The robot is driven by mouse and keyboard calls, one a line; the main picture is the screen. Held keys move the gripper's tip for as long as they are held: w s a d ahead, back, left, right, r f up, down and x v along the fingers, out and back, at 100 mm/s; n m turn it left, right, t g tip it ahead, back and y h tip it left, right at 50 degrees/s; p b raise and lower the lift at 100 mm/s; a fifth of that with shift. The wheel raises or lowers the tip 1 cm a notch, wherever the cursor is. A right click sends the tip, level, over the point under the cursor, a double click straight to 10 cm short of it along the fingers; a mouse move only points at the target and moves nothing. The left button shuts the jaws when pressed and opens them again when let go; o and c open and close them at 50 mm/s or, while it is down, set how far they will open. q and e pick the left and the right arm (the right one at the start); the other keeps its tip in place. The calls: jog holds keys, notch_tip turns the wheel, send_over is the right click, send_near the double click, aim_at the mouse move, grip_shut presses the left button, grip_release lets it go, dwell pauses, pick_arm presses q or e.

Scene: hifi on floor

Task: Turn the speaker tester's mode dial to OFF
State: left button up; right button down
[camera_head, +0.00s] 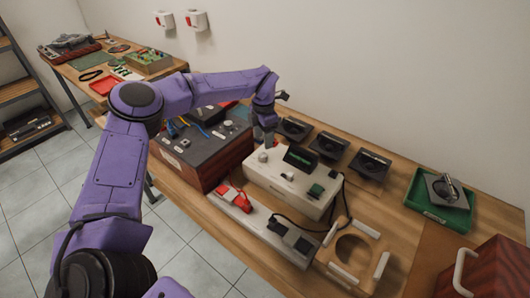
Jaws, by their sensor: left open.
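The speaker tester (290,190) looks to be the cream box on the bench, with a dark tilted screen (300,157) at its back. A pale round knob (262,156) stands at the left of its top, and a smaller one (289,176) is nearer the front. I cannot tell which is the mode dial, or read its setting. My left gripper (268,138) is open and points down just above and behind the left knob. I cannot tell whether it touches the tester. My right gripper is out of view.
A wooden hi-fi unit (206,150) stands left of the tester. Several black speaker drivers (329,145) lie behind it, and a green tray (440,203) is at the right.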

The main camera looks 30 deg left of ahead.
aim_at(263, 155)
pick_arm(q)
jog(key=f+p, duration=0.1)
jog(key=f, duration=0.5)
jog(key=shift+s+f, duration=0.2)
jog(key=shift+w+f+p, duration=0.1)
jog(key=shift+f+p, duration=0.2)
jog(key=shift+f, duration=0.2)
jog(key=c, duration=1)
jog(key=shift+a, duration=0.1)
jog(key=shift+c, duration=0.2)
